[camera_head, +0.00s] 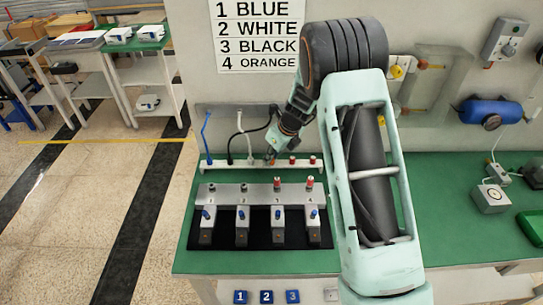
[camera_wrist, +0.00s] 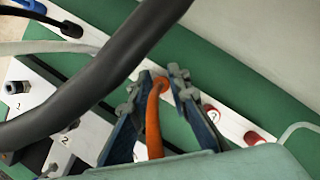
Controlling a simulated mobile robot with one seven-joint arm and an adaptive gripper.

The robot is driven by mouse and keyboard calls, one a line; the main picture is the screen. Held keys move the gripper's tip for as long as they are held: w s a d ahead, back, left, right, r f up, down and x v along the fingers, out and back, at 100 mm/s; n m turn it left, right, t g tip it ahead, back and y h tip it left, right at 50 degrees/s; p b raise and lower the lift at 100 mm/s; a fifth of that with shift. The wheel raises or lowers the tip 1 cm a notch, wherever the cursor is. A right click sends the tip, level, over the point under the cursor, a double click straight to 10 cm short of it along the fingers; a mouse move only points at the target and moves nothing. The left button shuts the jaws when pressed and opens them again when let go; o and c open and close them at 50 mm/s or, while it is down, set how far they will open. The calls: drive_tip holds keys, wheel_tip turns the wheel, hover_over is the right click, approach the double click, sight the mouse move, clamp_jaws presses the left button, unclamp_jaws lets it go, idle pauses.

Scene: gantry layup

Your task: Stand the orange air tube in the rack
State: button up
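The orange air tube (camera_wrist: 153,125) stands between the fingers of my gripper (camera_wrist: 164,74) in the wrist view. Its far end meets the white rack bar (camera_wrist: 183,103), and it seems to be seated there, though the exact depth cannot be told. The fingers look apart, with a gap between the tube and the right finger. In the head view my gripper (camera_head: 271,154) is low over the rack bar (camera_head: 235,167), with a little orange showing beneath it. A blue tube (camera_head: 206,132), a black tube (camera_head: 230,150) and a white tube (camera_head: 240,128) stand to its left.
Red fittings (camera_head: 312,159) sit on the bar right of my gripper. A grey manifold (camera_head: 260,194) with numbered blue-knobbed valves lies in front. A thick dark cable crosses the wrist view. A blue cylinder (camera_head: 490,110) is on the right wall.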

drive_tip(key=o, duration=0.4)
drive_tip(key=shift+c, duration=0.2)
drive_tip(key=shift+r, duration=0.1)
drive_tip(key=v, duration=1.2)
